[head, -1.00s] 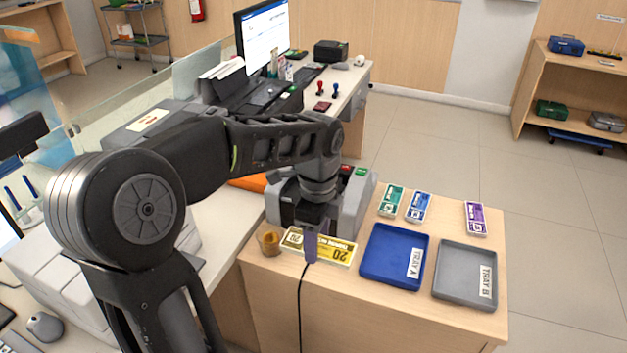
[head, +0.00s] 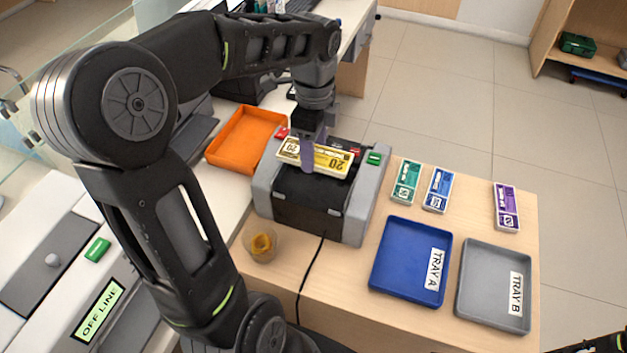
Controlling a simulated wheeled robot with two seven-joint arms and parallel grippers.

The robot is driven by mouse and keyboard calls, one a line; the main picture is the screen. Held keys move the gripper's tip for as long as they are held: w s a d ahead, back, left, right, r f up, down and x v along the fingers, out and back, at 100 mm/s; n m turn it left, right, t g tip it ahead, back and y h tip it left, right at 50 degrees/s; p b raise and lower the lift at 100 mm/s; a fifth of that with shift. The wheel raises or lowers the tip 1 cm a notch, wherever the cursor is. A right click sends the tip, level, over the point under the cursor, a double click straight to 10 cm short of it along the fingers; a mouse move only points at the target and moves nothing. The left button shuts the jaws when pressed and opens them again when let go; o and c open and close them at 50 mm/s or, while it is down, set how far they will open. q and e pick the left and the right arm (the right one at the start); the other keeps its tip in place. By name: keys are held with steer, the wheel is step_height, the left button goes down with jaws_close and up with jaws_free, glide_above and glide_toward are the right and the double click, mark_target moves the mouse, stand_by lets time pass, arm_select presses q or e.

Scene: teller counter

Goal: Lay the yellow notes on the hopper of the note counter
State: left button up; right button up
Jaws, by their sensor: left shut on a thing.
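The yellow notes (head: 333,161) are a flat banded bundle marked 20. My left gripper (head: 307,163) is shut on them from above and holds them over the top of the grey and black note counter (head: 357,207). The notes lie across the counter's upper part, between its grey side walls, and hide part of the hopper. I cannot tell whether they touch it. My right gripper is not in view; only a dark bit of my own body shows at the bottom right corner.
Blue tray A (head: 398,284) and grey tray B (head: 484,314) stand right of the counter. Green notes (head: 406,181), blue notes (head: 438,190) and purple notes (head: 506,206) lie behind them. A small cup (head: 261,245) stands in front, near a black cable. An orange tray (head: 218,150) is at the left.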

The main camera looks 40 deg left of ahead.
arm_select(q)
glide_above(314, 189)
steer(key=shift+f+p, duration=0.3)
steer(key=shift+f, duration=2.85)
steer(key=shift+f, duration=1.85)
steer(key=shift+f, duration=0.1)
steer(key=shift+f, duration=0.15)
steer(key=o, duration=1.4)
step_height(314, 189, up, 12)
steer(key=shift+r, duration=0.25)
